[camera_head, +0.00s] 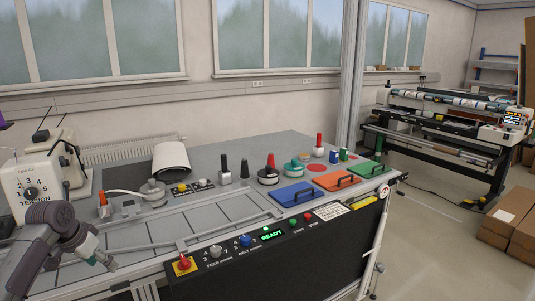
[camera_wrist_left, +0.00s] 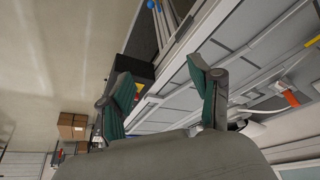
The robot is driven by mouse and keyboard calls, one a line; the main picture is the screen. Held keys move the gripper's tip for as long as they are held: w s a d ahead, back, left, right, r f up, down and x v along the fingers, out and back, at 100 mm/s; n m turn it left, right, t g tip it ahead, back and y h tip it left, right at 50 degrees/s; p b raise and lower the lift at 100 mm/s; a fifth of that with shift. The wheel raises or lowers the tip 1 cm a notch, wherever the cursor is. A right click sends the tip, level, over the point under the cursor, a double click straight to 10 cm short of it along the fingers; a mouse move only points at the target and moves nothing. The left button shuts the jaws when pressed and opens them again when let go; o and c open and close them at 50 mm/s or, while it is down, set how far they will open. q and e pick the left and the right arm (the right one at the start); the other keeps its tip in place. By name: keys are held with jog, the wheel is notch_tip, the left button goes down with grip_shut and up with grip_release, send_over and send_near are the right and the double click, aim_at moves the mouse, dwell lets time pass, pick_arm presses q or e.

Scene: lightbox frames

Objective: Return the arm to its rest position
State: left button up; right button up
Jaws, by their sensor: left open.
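My left gripper (camera_head: 104,262) hangs over the front left part of the grey worktable, at the end of my left arm, which comes in from the left edge. In the left wrist view its two green-padded fingers stand wide apart with nothing between them (camera_wrist_left: 160,82). The gripper is open and empty. My right gripper shows in neither view.
A white machine (camera_head: 32,185) stands at left. Cardboard boxes (camera_head: 505,213) sit on the floor at right.

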pick_arm(q)
jog(key=s+d+f+n+g+y, duration=0.15)
jog(key=s+f, duration=0.35)
jog(key=f, duration=0.9)
jog(key=s+d+f+b, duration=0.1)
jog(key=s+d+f, duration=0.35)
jog(key=f, duration=0.95)
jog(key=s+f+y, duration=0.1)
jog(key=s+f, duration=0.5)
jog(key=f, duration=0.7)
jog(key=s+d+f+g, duration=0.1)
jog(key=s+d+f, duration=0.2)
jog(key=s+f, duration=0.55)
jog(key=s+d+f, duration=0.4)
jog(key=s+f, duration=0.2)
jog(key=s, duration=0.6)
jog(key=s+d+f, duration=0.2)
jog(key=s+d, duration=0.1)
jog(key=s, duration=0.7)
jog(key=s+d+f+m+h+b, duration=0.1)
jog(key=s+d+f, duration=0.2)
jog(key=s, duration=0.7)
jog(key=shift+s+d+g, duration=0.15)
jog(key=shift+d+g, duration=0.3)
jog(key=shift+d, duration=0.35)
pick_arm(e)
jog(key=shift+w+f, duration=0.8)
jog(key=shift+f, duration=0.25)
